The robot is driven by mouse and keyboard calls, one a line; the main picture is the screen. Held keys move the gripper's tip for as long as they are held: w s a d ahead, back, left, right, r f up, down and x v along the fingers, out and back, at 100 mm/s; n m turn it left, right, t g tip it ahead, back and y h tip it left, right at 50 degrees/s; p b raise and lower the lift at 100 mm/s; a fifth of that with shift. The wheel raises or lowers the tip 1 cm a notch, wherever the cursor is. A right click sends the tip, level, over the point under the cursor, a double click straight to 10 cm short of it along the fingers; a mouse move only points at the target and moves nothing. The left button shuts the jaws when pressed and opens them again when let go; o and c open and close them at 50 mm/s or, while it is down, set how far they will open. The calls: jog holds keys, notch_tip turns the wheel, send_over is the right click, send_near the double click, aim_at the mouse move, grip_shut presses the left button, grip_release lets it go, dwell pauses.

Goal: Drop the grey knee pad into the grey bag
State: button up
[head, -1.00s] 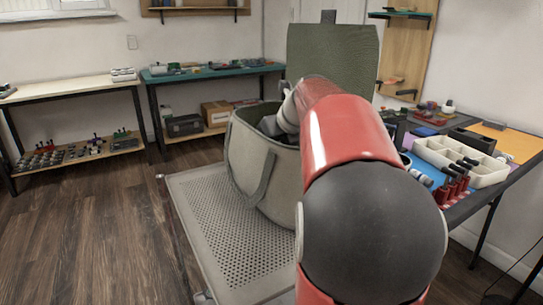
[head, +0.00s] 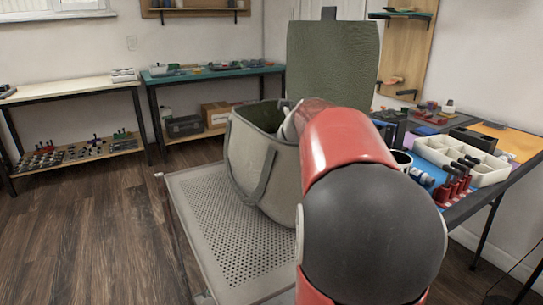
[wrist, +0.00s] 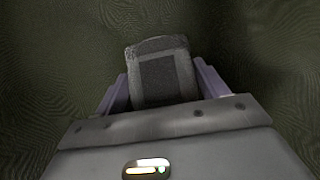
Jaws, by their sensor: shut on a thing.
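The grey bag (head: 245,165) stands upright and open on a perforated platform, its olive inside showing at the mouth. My red and black arm reaches over its right side and hides part of it. My gripper is hidden in the head view. In the wrist view my gripper (wrist: 160,82) is shut on the grey knee pad (wrist: 160,55), which sits between the two purplish fingers. Dark olive fabric surrounds the pad and fingers, so they appear to be inside the bag. I cannot tell how far the pad is from the bag's bottom.
The perforated platform (head: 225,238) has bare room in front of the bag. A dark green padded panel (head: 332,68) rises behind it. A workbench on the right holds a white divided tray (head: 462,160) and several red-handled tools. Other benches stand against the back wall.

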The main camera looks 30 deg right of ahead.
jog(key=o, duration=1.1)
jog(key=shift+f, duration=0.15)
jog(key=shift+r, duration=0.45)
jog(key=p+v, duration=0.1)
jog(key=v, duration=1.1)
jog(key=shift+r, duration=0.25)
